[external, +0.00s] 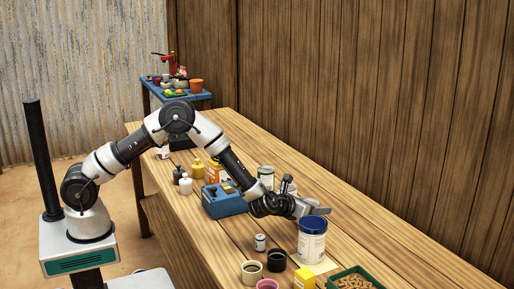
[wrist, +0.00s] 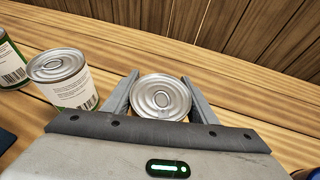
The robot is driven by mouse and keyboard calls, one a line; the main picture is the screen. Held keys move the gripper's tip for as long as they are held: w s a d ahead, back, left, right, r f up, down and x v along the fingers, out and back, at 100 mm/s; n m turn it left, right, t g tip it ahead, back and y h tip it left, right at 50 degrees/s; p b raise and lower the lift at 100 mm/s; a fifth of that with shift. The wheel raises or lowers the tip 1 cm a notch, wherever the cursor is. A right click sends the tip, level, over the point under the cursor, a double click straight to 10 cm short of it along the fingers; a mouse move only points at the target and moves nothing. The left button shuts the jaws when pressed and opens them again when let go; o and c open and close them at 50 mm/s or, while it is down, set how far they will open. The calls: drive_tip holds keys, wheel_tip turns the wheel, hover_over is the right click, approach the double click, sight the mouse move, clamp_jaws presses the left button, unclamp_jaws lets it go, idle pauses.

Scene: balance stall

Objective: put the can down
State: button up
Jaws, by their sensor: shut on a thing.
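The can (wrist: 161,98) shows in the wrist view as a round silver lid with a pull ring, between my two grey fingers. My gripper (wrist: 162,76) is shut on it, one finger on each side. The can's side and base are hidden below its lid, so I cannot tell whether it touches the table. In the external view my gripper (external: 317,210) is low over the wooden table, just behind a blue-lidded jar. The held can is not clearly visible there.
Two other cans, one with a white label (wrist: 62,80) and one at the left edge (wrist: 8,62), stand left of my gripper. In the external view, the blue-lidded jar (external: 312,243), a blue box (external: 224,201) and a green tray (external: 372,272) are nearby.

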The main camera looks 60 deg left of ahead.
drive_tip(key=shift+f, duration=0.1)
drive_tip(key=o, duration=1.3)
